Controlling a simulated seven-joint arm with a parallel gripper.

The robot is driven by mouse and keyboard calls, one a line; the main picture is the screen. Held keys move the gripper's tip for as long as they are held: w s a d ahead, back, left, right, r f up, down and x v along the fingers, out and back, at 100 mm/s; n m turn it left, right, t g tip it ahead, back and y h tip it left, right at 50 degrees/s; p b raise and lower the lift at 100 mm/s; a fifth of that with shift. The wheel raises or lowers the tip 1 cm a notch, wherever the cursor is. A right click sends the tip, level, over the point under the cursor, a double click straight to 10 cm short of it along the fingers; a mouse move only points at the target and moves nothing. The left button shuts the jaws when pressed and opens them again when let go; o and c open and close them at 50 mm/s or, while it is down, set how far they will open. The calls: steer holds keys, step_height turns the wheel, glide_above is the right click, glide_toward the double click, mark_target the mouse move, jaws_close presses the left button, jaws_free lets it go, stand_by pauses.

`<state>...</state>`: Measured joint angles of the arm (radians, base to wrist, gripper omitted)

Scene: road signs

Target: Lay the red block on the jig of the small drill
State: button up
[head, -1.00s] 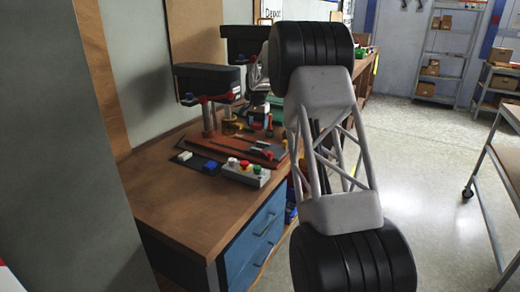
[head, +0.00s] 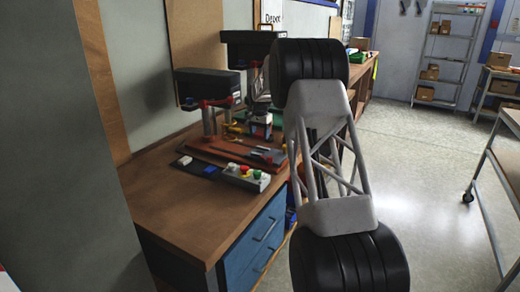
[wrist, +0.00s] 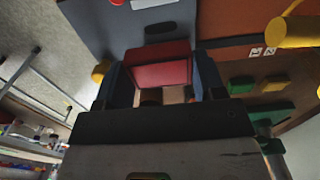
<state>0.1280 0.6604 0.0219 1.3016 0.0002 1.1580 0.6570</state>
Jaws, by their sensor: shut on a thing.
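My gripper (wrist: 162,70) is shut on the red block (wrist: 161,64), which sits between its two dark fingers in the wrist view. In the head view my arm hides most of the gripper, and I cannot clearly pick out the block. The small drill (head: 208,84) stands on the bench, with a black head and red fittings on upright posts. Its jig is not clear to me at this size. A reddish-brown base (head: 212,151) lies at the foot of the drills and probably also shows in the wrist view (wrist: 237,22).
A larger black-headed drill (head: 252,45) stands behind. A grey button box (head: 245,179) sits in front on the wooden bench (head: 185,205). A yellow cylinder (wrist: 292,32) and green parts (wrist: 262,110) lie right of the gripper in the wrist view. The near bench top is clear.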

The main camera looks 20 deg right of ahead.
mark_target(260, 147)
steer(key=shift+f, duration=1)
steer(key=shift+f, duration=0.1)
steer(key=shift+f, duration=2.4)
steer(key=shift+f, duration=0.2)
steer(key=o, duration=1)
steer(key=shift+r, duration=0.2)
step_height(260, 147, up, 12)
steer(key=shift+f, duration=0.1)
